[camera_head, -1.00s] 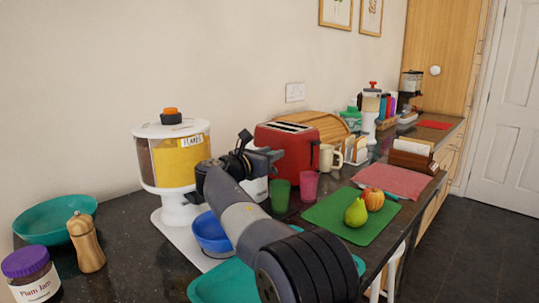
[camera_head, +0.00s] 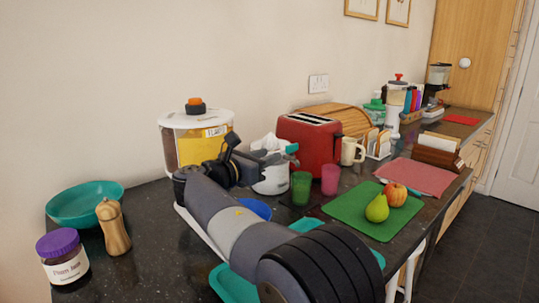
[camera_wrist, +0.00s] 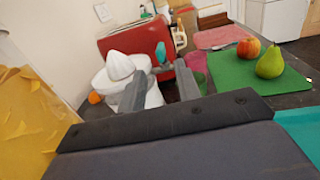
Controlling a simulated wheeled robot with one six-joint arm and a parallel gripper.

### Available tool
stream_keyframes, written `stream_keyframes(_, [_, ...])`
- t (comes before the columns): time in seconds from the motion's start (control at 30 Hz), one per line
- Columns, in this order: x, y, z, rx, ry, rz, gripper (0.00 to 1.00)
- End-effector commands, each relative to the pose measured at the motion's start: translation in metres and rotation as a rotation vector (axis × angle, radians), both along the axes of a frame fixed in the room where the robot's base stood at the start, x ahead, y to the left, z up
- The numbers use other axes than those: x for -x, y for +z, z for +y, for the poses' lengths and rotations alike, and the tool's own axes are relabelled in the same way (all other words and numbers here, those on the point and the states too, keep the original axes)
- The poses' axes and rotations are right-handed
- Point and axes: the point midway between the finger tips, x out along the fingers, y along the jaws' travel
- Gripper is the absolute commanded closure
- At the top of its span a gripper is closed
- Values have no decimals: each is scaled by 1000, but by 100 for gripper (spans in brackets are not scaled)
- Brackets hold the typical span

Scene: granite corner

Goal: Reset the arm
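My arm reaches over the dark worktop from the bottom of the head view. My gripper (camera_head: 246,170) is in front of the cereal dispenser (camera_head: 203,148) and hides part of it. In the wrist view my gripper (camera_wrist: 160,80) has its two fingers apart with nothing held between them. The juicer also shows in the head view (camera_head: 271,178), just right of my gripper.
A red toaster (camera_head: 310,145), green cup (camera_head: 300,187) and pink cup (camera_head: 330,179) stand right of the juicer. A pear (camera_head: 377,208) and apple (camera_head: 395,194) lie on a green board (camera_head: 350,216). A pepper mill (camera_head: 113,228), jam jar (camera_head: 63,258) and teal bowl (camera_head: 85,204) are at left.

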Motion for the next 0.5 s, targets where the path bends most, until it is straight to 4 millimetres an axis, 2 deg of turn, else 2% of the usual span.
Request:
stream_keyframes(0.27, [-3, 0, -2, 0, 0, 0, 68])
stream_keyframes(0.5, [-28, -1, -23, 0, -3, 0, 68])
